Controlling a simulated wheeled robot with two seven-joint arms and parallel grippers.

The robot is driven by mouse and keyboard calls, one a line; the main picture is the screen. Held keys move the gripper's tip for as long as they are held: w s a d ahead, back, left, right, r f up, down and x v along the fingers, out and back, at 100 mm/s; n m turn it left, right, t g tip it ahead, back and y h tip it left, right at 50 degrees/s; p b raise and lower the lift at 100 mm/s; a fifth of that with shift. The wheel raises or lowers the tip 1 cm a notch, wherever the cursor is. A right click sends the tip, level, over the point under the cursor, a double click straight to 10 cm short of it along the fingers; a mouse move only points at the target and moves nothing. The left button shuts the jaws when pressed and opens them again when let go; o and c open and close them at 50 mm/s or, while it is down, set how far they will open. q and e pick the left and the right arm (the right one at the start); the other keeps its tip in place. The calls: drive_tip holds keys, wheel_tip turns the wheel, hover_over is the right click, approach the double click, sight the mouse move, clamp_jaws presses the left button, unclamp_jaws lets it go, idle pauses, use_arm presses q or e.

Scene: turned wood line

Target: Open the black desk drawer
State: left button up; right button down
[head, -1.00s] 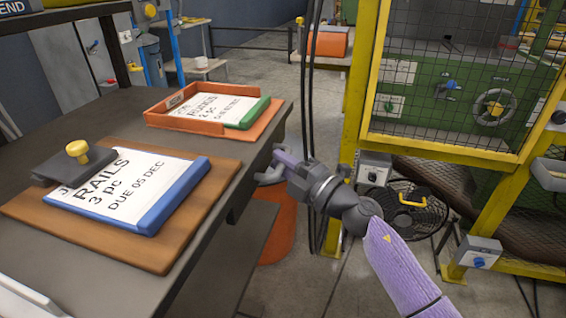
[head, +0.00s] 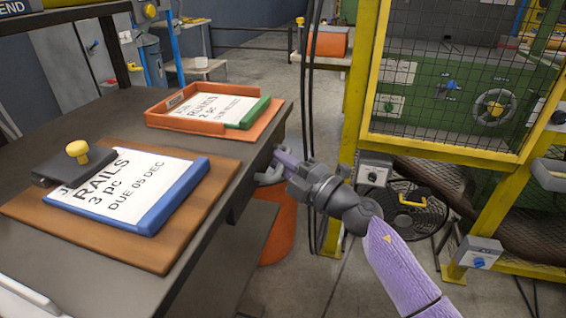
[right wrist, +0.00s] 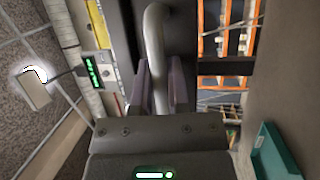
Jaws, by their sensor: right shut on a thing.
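The black desk drawer (head: 239,203) sits under the desk top at its right edge, and only a dark sliver of it shows in the head view. Its grey curved handle (right wrist: 154,28) stands out from a dark front in the right wrist view. My right gripper (head: 273,170) is beside the desk edge at the handle. In the right wrist view its two fingers (right wrist: 159,88) are on either side of the handle bar, shut on it. How far the drawer is out cannot be told. My left gripper is not in view.
On the desk (head: 95,120) lie a wooden board (head: 150,255) with a blue-edged RAILS card and an orange tray (head: 165,122). An orange bin (head: 275,235) stands below my gripper. A yellow-framed machine cage (head: 350,130) and a fan (head: 415,215) are at right.

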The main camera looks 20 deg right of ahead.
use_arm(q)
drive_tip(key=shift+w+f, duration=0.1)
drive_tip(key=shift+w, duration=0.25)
use_arm(e)
drive_tip(key=shift+s+d, duration=0.1)
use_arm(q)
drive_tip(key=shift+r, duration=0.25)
use_arm(e)
drive_tip(key=s+d, duration=0.9)
drive_tip(key=d, duration=0.5)
drive_tip(key=shift+s+d, duration=0.15)
drive_tip(key=shift+s, duration=0.2)
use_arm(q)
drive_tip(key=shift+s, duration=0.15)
use_arm(e)
drive_tip(key=shift+f, duration=0.1)
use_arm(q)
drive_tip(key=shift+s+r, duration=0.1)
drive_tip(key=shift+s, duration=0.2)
use_arm(e)
drive_tip(key=c, duration=0.6)
unclamp_jaws()
